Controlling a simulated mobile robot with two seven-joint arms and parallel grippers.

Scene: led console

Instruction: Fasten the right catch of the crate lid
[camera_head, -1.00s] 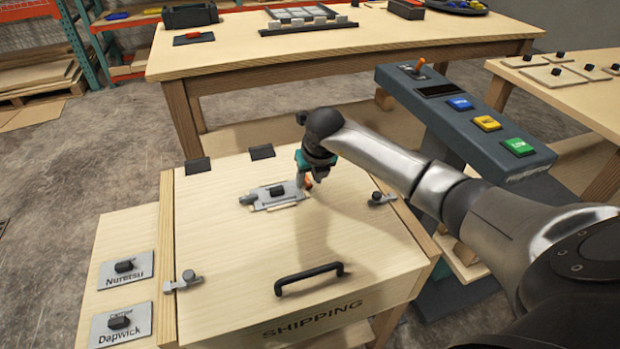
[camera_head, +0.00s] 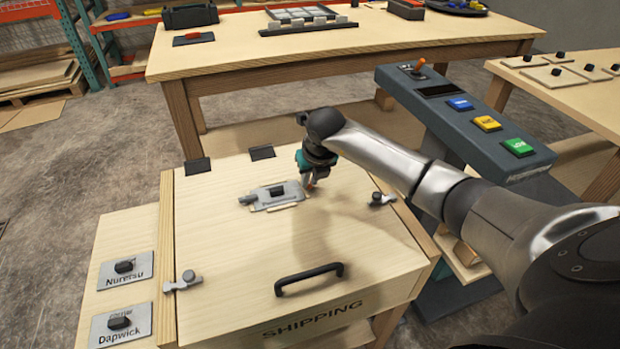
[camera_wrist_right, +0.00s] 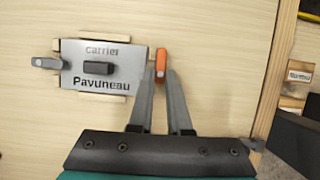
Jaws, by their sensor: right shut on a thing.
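The crate lid (camera_head: 230,235) lies flat on the wooden crate, with a black handle (camera_head: 308,276) near its front. The right catch (camera_head: 382,199), a small grey piece with a dark knob, sits at the lid's right edge; I cannot tell whether it is fastened. The left catch (camera_head: 184,281) is at the left edge. My right gripper (camera_head: 309,184) is over the lid, behind and left of the right catch and apart from it. In the right wrist view its fingers (camera_wrist_right: 161,76) are shut on an orange tab (camera_wrist_right: 161,62) beside the carrier plate (camera_wrist_right: 105,66). My left gripper is out of view.
A grey clip (camera_wrist_right: 46,63) sits at the carrier plate's left end. Two name plates (camera_head: 126,268) lie on the shelf left of the crate. A console (camera_head: 460,115) with coloured buttons stands behind and right. A workbench (camera_head: 340,60) is at the back.

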